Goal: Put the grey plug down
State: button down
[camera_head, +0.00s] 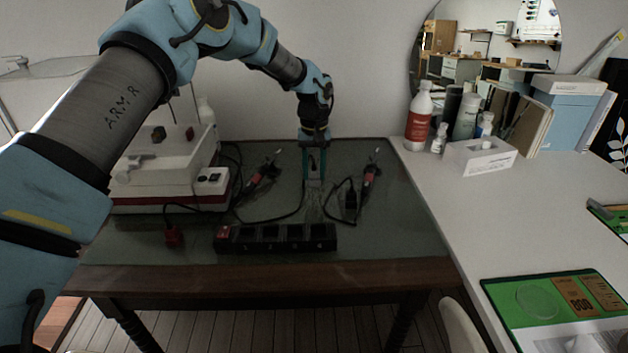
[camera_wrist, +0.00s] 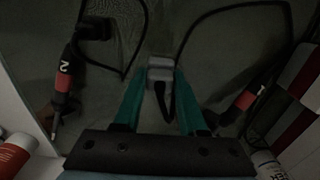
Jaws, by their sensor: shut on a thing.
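My gripper (camera_head: 314,178) points down over the dark glass top of the table, towards its back half. Its teal fingers also show in the wrist view (camera_wrist: 160,75), shut on the grey plug (camera_wrist: 159,69). The plug sits between the fingertips, with a black cable running from it back between the fingers. In the head view the plug is small and mostly hidden by the fingers. I cannot tell whether it touches the table.
A black power strip (camera_head: 275,238) lies in front of my gripper. Soldering irons with cables lie to the left (camera_head: 262,172) and right (camera_head: 369,180). A black plug (camera_head: 350,199) is nearby; a red plug (camera_head: 174,237) lies front left. A white desk (camera_head: 440,210) borders the right.

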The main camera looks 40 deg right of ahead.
aim_at(314, 178)
notch_tip(314, 178, down, 3)
jog(key=shift+f+p, duration=0.1)
jog(key=shift+p, duration=0.45)
jog(key=shift+f, duration=0.2)
jog(key=shift+f, duration=0.1)
jog(key=shift+f+b, duration=0.5)
jog(key=shift+c, duration=2.3)
grip_release()
notch_tip(314, 178, up, 13)
jog(key=shift+r+b, duration=0.15)
jog(key=shift+b, duration=1.1)
